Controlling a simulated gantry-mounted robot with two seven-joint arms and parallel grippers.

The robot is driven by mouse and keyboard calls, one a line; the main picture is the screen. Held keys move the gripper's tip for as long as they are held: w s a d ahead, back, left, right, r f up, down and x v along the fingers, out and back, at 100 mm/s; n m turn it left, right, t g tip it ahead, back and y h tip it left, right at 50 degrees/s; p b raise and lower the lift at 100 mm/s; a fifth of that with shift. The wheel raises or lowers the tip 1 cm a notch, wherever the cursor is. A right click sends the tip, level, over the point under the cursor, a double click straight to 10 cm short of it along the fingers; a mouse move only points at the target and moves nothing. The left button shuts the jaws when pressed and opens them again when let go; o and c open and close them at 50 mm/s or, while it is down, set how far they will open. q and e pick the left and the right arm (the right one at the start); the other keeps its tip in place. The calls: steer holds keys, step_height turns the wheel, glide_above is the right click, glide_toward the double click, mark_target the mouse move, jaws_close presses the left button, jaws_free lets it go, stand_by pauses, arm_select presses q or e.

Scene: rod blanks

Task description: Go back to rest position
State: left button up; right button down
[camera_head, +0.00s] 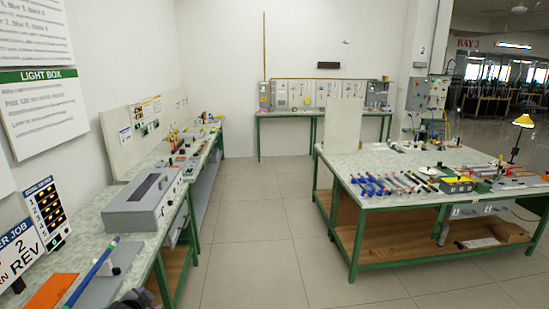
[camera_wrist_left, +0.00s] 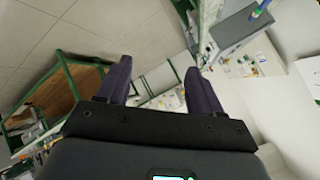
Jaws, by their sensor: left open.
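My left gripper (camera_wrist_left: 158,68) shows in the left wrist view with its two dark fingers spread wide. Nothing is between them, only distant floor and furniture. A blue rod (camera_head: 91,271) rests tilted on a grey fixture (camera_head: 106,280) on the left bench in the head view. A blue rod end (camera_wrist_left: 258,10) also shows at the top right of the wrist view, apart from my gripper. Several rod blanks (camera_head: 400,182) lie in a row on the right table. My right gripper is in neither view.
The left bench (camera_head: 93,226) holds a grey light box (camera_head: 145,201) and an orange plate (camera_head: 50,291). The right table (camera_head: 372,206) carries small bins and a yellow lamp (camera_head: 523,121). A far bench (camera_head: 345,113) stands at the back wall. The floor (camera_head: 262,225) between is clear.

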arm_select(q)
steer(key=s+a+f+n+g+y, duration=0.2)
steer(key=s+a+f+n+g, duration=0.2)
steer(key=s+a+n+g, duration=0.35)
steer(key=s+d+f+m+t+h, duration=0.1)
steer(key=s+d+f, duration=0.4)
steer(key=s+d, duration=0.25)
steer(key=s+d+f+m+h, duration=0.1)
steer(key=s+d+f, duration=0.3)
steer(key=s+d, duration=0.4)
steer(key=s+d+r+h, duration=0.15)
steer(key=s+d, duration=0.25)
steer(key=s, duration=0.7)
steer(key=s+d+r+h, duration=0.15)
steer(key=s+d, duration=0.25)
steer(key=s, duration=0.7)
step_height(320, 180, up, 30)
steer(key=p, duration=2.9)
steer(key=shift+w+a+y, duration=0.15)
steer(key=shift+w+y, duration=0.15)
steer(key=shift+y, duration=0.1)
steer(key=shift+f, duration=0.1)
